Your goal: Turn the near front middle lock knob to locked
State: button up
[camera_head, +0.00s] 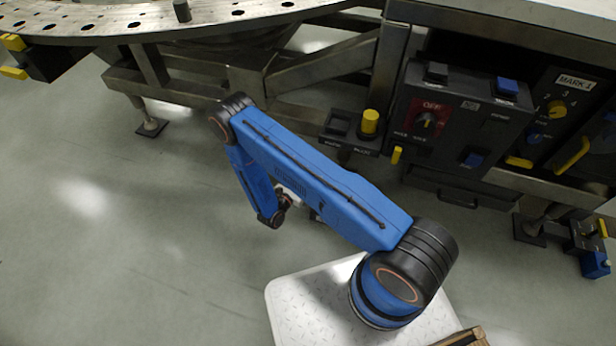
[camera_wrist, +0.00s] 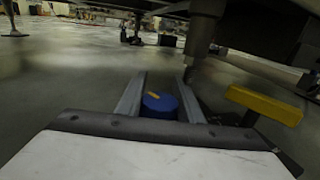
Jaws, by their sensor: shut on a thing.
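A round blue knob (camera_wrist: 158,106) with a short yellow mark on its top shows in the wrist view. It sits between the two grey fingers of my gripper (camera_wrist: 160,93), which is shut on it. The yellow mark lies slightly slanted, running roughly left to right in the wrist view. In the head view my blue arm hides the knob and most of my gripper. I cannot tell from the mark alone whether the knob stands at locked.
A yellow bar (camera_wrist: 265,105) stands close to the right of my gripper in the wrist view. In the head view a black control panel (camera_head: 425,165) with switches and a yellow push button (camera_head: 370,122) are right of my arm. The floor at left is clear.

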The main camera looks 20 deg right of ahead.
jog(key=shift+w+a+n+t+y, duration=0.2)
jog(key=shift+n+t+y, duration=0.6)
jog(key=shift+t+y, duration=0.1)
jog(key=shift+w+a+n+t+y, duration=0.15)
jog(key=shift+a+n+t+y, duration=0.05)
jog(key=shift+n+t+y, duration=0.65)
jog(key=o, duration=1.1)
jog(key=shift+c, duration=0.2)
jog(key=v, duration=1.7)
jog(key=shift+s, duration=0.25)
